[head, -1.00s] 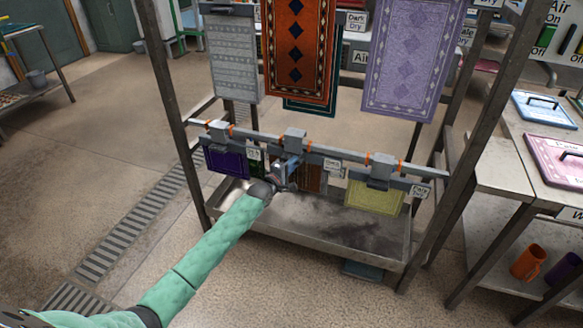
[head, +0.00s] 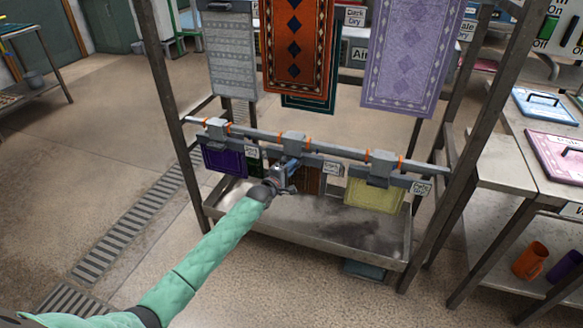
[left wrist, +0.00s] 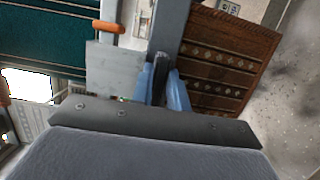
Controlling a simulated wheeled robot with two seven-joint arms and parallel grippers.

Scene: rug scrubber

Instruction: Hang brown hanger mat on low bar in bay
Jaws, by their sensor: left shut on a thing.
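The brown hanger mat (head: 309,181) hangs below the low bar (head: 340,149) in the middle of the bay, between a purple mat and a yellow-green mat. Its grey hook (head: 293,146) is at the bar between orange markers; whether it bears fully on the bar is hard to tell. My left gripper (head: 287,174) is shut on the hanger just under the hook, partly covering the mat's left side. In the left wrist view the blue fingertips (left wrist: 165,88) close at the grey hanger rail, with the patterned brown mat (left wrist: 230,60) at right. My right gripper is not in view.
A purple mat (head: 224,161) and a yellow-green mat (head: 374,194) hang on either side. A metal drip tray (head: 335,246) lies below. Larger orange (head: 296,50) and lilac (head: 412,55) mats hang above. Steel rack posts (head: 165,95) stand at both sides.

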